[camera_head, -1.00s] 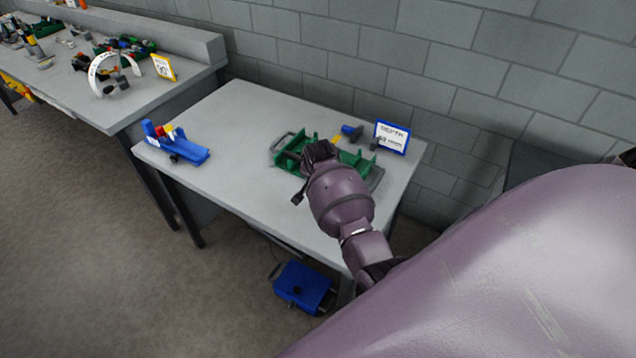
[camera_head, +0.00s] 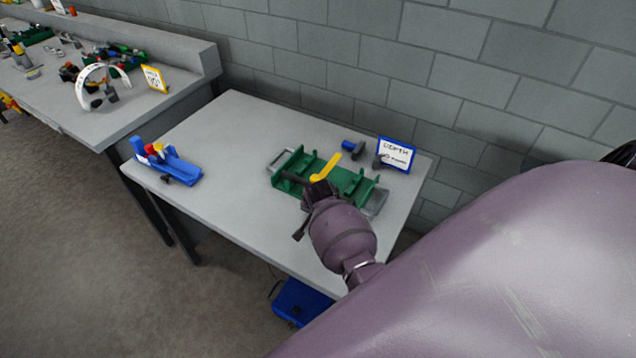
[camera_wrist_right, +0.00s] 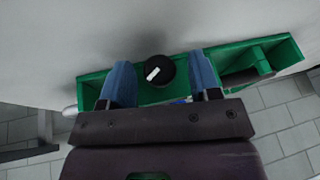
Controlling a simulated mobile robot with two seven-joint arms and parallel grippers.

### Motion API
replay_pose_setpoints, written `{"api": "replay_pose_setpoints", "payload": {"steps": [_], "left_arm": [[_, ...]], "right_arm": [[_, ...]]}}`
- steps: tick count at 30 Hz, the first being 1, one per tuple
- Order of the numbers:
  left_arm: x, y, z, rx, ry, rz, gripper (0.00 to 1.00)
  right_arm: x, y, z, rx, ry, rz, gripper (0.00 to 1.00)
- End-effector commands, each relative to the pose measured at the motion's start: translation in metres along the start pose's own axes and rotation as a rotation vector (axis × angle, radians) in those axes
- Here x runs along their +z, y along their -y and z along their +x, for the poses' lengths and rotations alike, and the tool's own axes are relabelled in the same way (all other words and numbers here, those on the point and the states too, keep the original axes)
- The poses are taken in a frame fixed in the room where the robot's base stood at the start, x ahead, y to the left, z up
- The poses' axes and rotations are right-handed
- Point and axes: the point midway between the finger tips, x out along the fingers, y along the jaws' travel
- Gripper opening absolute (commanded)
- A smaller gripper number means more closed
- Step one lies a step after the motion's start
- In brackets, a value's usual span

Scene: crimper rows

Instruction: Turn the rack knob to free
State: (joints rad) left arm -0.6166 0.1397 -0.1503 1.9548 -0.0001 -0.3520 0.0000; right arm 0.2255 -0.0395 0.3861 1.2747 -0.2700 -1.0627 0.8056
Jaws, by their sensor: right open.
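The green rack (camera_head: 350,184) lies on the grey table in the head view, with a yellow lever (camera_head: 326,167) sticking up from its middle. In the right wrist view the rack (camera_wrist_right: 232,62) shows as a long green tray. A round black knob (camera_wrist_right: 160,70) with a white pointer mark sits on it. The mark is slanted. My right gripper (camera_wrist_right: 160,62) is open, with one blue fingertip on each side of the knob and visible gaps between. In the head view my right gripper (camera_head: 318,190) is at the rack's near side and hides part of it. My left gripper is not in view.
A blue-framed sign (camera_head: 395,154) and a small blue and dark part (camera_head: 353,148) stand behind the rack. A blue fixture (camera_head: 167,164) sits at the table's left. The table between is clear. A blue box (camera_head: 298,302) is on the floor below.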

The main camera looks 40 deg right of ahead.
Motion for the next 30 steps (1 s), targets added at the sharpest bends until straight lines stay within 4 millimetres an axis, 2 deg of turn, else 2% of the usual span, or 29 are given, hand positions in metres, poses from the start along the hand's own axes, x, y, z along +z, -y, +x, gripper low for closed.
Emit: {"api": "replay_pose_setpoints", "payload": {"steps": [9,18,19,30], "left_arm": [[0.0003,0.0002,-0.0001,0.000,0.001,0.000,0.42],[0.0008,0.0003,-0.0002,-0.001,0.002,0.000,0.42],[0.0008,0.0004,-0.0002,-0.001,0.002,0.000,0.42],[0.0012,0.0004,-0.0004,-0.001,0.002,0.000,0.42]], "right_arm": [[0.0012,-0.0010,0.0008,0.001,0.000,0.000,0.57],[0.0010,-0.0009,0.0007,0.001,0.000,0.001,0.11],[0.0009,-0.0009,0.0007,0.001,0.000,0.001,0.09],[0.0001,0.0010,0.0004,0.068,0.011,-0.026,0.09]]}}
